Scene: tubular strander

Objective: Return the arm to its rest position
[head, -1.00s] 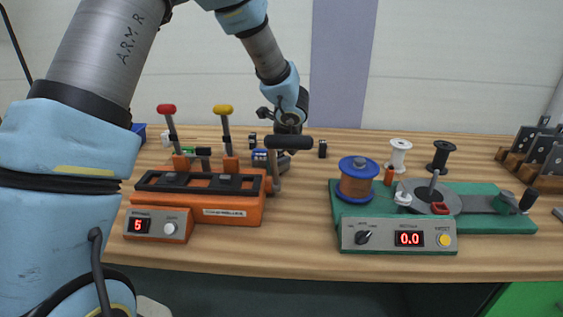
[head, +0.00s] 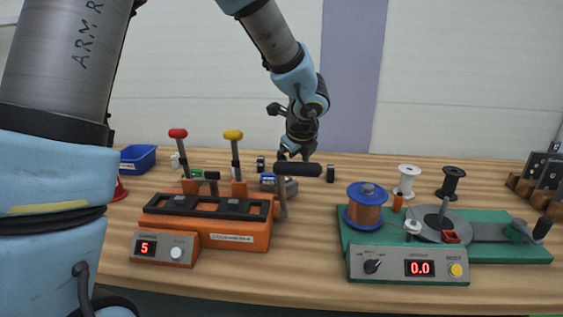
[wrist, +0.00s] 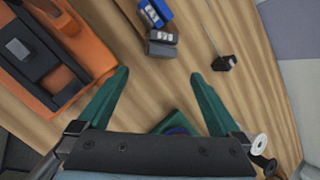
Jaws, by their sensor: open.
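My gripper (head: 296,155) hangs over the back of the wooden bench, behind the orange machine with its red and yellow levers. In the wrist view my gripper (wrist: 160,98) shows two green fingers spread wide with nothing between them. My arm reaches from the upper left of the head view down to the gripper. The black lever handle of the orange machine (head: 215,236) partly overlaps the area just below the gripper in the head view.
A green-based winder (head: 500,254) with a copper spool (head: 366,207) stands at the right. White (head: 407,181) and black (head: 450,183) spools are behind it. A blue bin (head: 137,158) sits at the back left. Blue and grey blocks (wrist: 155,12) lie near the gripper.

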